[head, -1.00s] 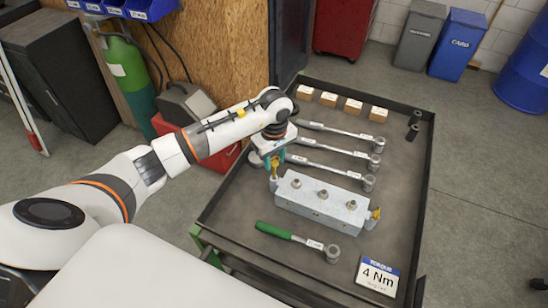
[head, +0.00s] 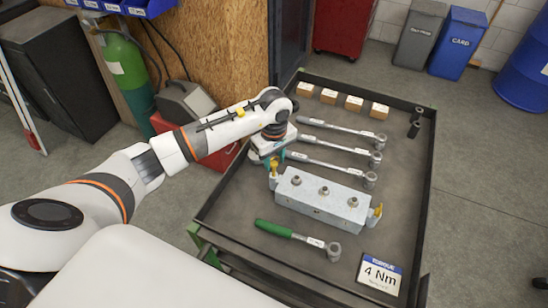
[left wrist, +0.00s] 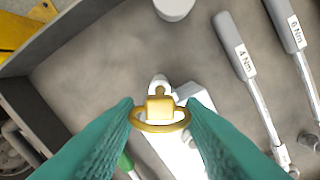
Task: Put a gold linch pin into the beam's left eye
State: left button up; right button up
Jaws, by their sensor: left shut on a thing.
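The beam (head: 322,201) is a grey metal block with several bolts on top, lying on the tray. A gold linch pin (left wrist: 160,112) with a ring is between the teal fingertips of my left gripper (left wrist: 160,116). In the head view the left gripper (head: 272,163) is at the beam's left end, with the gold pin (head: 274,167) at the left eye (head: 273,183). The pin appears upright over or in that eye; how deep it sits is hidden. Another gold pin (head: 377,210) shows at the beam's right end. My right gripper is not in view.
A green-handled wrench (head: 290,235) lies in front of the beam, and several torque wrenches (head: 335,128) lie behind it. Small boxes (head: 354,103) and dark sockets (head: 415,122) are at the back. The tray has a raised rim (head: 432,190).

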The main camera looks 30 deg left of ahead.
aim_at(274, 163)
pick_arm(q)
jog(key=shift+f+b, duration=1.75)
jog(key=shift+f, duration=0.3)
jog(key=o, duration=0.9)
jog(key=shift+o, duration=0.2)
notch_tip(274, 163, up, 12)
jog(key=shift+r+b, duration=0.1)
jog(key=shift+b, duration=0.85)
